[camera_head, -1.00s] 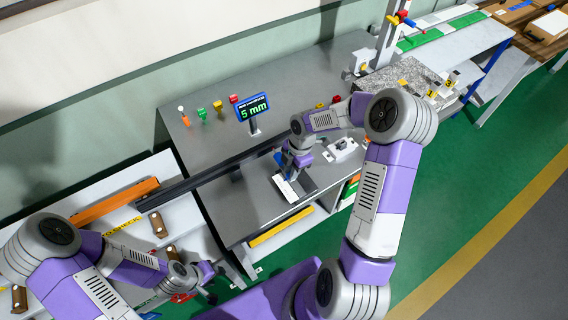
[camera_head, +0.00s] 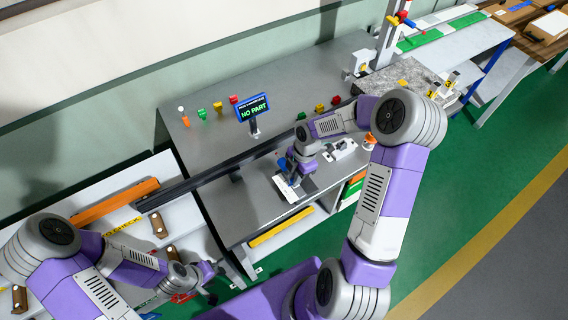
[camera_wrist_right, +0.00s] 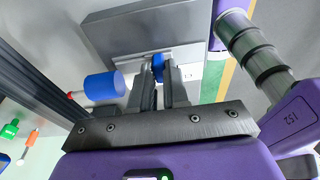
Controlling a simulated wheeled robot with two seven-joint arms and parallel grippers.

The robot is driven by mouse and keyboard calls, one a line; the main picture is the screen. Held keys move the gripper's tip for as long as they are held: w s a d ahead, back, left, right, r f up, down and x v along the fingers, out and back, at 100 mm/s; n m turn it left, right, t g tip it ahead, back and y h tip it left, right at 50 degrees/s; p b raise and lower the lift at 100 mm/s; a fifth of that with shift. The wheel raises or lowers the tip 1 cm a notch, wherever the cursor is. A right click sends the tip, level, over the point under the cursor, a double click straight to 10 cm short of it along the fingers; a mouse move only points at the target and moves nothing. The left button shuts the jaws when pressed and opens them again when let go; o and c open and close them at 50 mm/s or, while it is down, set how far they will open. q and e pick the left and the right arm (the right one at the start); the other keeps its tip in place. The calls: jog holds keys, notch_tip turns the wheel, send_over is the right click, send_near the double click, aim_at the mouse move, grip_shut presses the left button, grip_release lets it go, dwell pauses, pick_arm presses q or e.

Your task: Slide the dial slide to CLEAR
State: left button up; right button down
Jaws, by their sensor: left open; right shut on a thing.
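My right gripper (camera_head: 288,183) is at the front of the middle bench, over a pale block with a blue part. In the right wrist view, the right gripper (camera_wrist_right: 158,82) is shut on a small blue knob (camera_wrist_right: 158,64), which I take to be the dial slide's. The knob sits at a light metal rail (camera_wrist_right: 130,56) beside a grey plate (camera_wrist_right: 150,28). A blue cylinder (camera_wrist_right: 102,87) with a red tip lies left of the fingers. The display (camera_head: 253,108) reads NO PART. My left gripper (camera_head: 207,284) is at lower left, open and empty, apart from the slide.
A long dark profile (camera_head: 215,172) runs across the bench behind the right gripper. An orange bar (camera_head: 115,202) lies at left. A white fixture (camera_head: 341,150) is right of the gripper.

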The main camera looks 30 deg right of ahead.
jog(key=shift+s, duration=1.1)
jog(key=c, duration=0.9)
grip_release()
jog(key=shift+r, duration=0.15)
notch_tip(320, 180, up, 6)
jog(key=p, duration=0.5)
jog(key=shift+p, duration=0.35)
jog(key=shift+f, duration=0.2)
